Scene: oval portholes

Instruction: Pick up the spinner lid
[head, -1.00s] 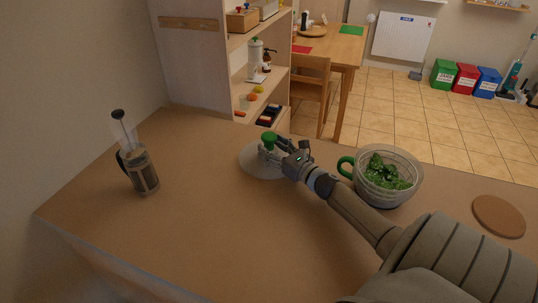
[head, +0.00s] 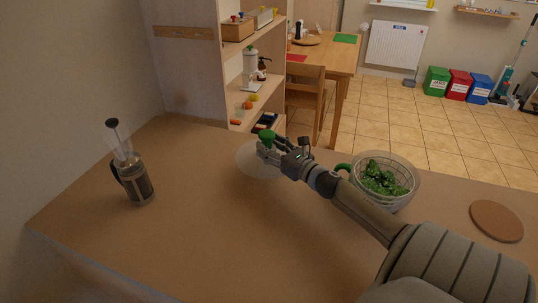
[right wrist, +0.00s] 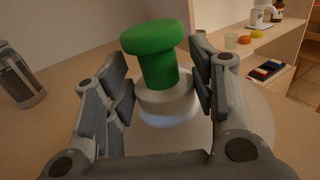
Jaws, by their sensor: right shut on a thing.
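The spinner lid is a clear, pale disc (head: 254,168) with a green knob (head: 267,138), near the back edge of the counter in the head view. The right wrist view shows its green knob (right wrist: 157,54) on a whitish collar. My right gripper (head: 268,148) is shut on the lid, with one finger on each side of the collar below the knob in the right wrist view. Whether the disc touches the counter is hard to tell. The spinner bowl (head: 400,196), with green leaves and a green handle, stands to the right, partly behind my right arm. My left gripper is out of view.
A French press (head: 138,184) stands at the left of the counter (head: 200,235). A round brown mat (head: 496,221) lies at the right. A shelf unit (head: 236,66) rises behind the back edge. The counter's front and left middle are clear.

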